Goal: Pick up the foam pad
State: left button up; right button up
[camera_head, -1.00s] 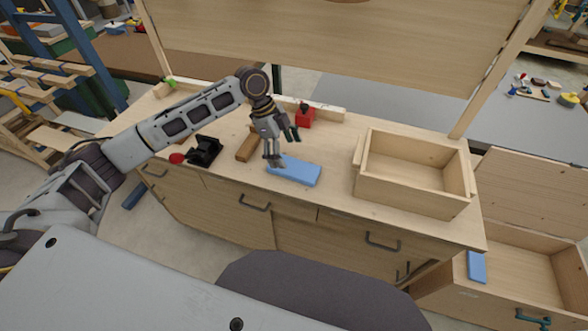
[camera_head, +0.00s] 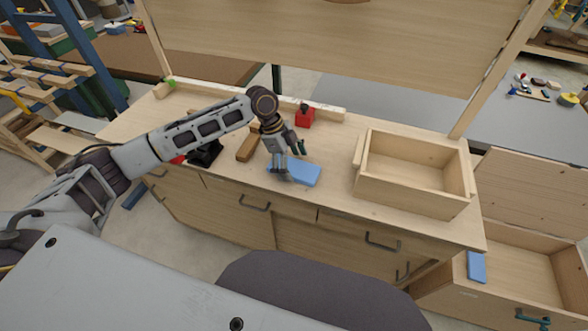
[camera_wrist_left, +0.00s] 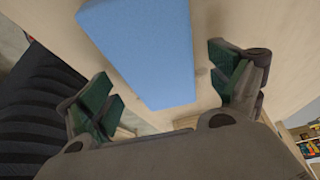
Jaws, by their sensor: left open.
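The blue foam pad (camera_head: 306,173) lies flat on the wooden workbench, to the left of the open wooden box. My left gripper (camera_head: 290,163) is over the pad's left end, pointing down, and hides part of it. In the left wrist view the pad (camera_wrist_left: 146,50) reaches in between the spread green-padded fingers of the gripper (camera_wrist_left: 165,90). The fingers are open and a gap shows on both sides of the pad. My right gripper is in no view.
The open wooden box (camera_head: 415,190) stands right of the pad. A brown wooden block (camera_head: 247,147), a black object (camera_head: 205,155) and a red object (camera_head: 304,117) are on the workbench (camera_head: 330,205). Another blue piece (camera_head: 476,267) lies at the lower box on the right.

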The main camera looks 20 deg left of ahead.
aim_at(292, 166)
pick_arm(q)
jog(key=shift+f, duration=0.1)
jog(key=shift+c, duration=0.4)
jog(key=c, duration=0.8)
jog(key=shift+c, duration=0.2)
notch_tip(292, 166, up, 10)
dwell(0.3)
dwell(0.3)
